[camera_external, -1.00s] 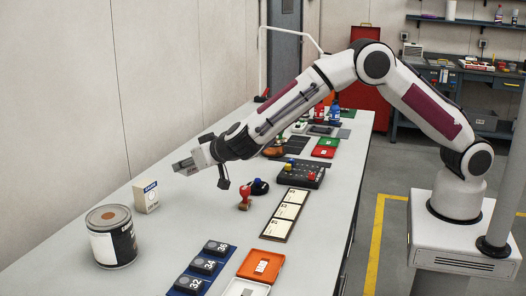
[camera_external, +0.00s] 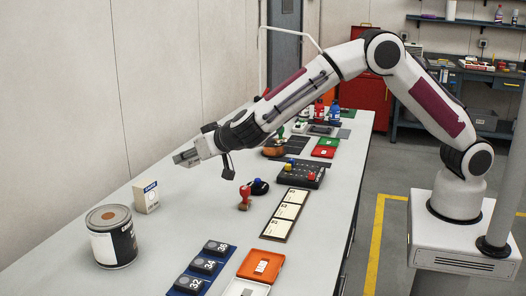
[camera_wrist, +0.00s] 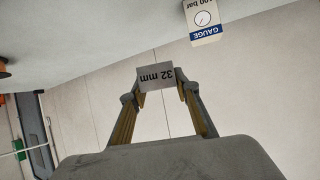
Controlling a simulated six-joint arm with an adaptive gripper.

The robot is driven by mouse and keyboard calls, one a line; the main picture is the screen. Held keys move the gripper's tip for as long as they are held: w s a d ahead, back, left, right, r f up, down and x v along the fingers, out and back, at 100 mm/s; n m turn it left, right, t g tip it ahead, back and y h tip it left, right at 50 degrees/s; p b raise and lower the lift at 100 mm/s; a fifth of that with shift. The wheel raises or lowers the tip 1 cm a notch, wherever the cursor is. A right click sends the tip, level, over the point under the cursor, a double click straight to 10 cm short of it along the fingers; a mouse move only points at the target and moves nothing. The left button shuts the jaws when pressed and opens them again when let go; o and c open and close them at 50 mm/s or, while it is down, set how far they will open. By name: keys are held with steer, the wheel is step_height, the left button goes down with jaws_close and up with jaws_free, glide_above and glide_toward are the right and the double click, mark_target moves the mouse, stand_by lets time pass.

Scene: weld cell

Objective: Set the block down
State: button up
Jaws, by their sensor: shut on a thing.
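My gripper (camera_external: 187,157) is shut on a small grey block (camera_wrist: 156,77) marked "32 mm". The block sits between the two fingertips in the wrist view, its lettering upside down there. In the external view my gripper points left, above the far left part of the bench, and the block is too small to make out clearly. My gripper also shows in the wrist view (camera_wrist: 157,92). A blue strip (camera_external: 217,272) with dark pads marked 32, 34 and 36 lies at the near part of the bench, well apart from my gripper.
A gauge box (camera_external: 146,197) stands below and left of my gripper; it also shows in the wrist view (camera_wrist: 203,20). A paint can (camera_external: 112,239) stands nearer. An orange tray (camera_external: 260,267), a stamp (camera_external: 244,199) and a card panel (camera_external: 285,215) lie right. Bench between them is clear.

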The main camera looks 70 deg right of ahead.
steer(key=s, duration=0.2)
steer(key=s+r+n+y, duration=0.1)
steer(key=s, duration=0.1)
steer(key=s+a+n+y, duration=0.1)
steer(key=s, duration=0.2)
steer(key=shift+s+a+r+t, duration=0.1)
steer(key=shift+r+t, duration=0.2)
steer(key=n+y, duration=0.2)
glide_above(235, 219)
step_height(235, 219, down, 4)
steer(key=shift+f, duration=0.25)
steer(key=shift+f, duration=0.1)
steer(key=shift+f, duration=3)
steer(key=shift+f, duration=1.9)
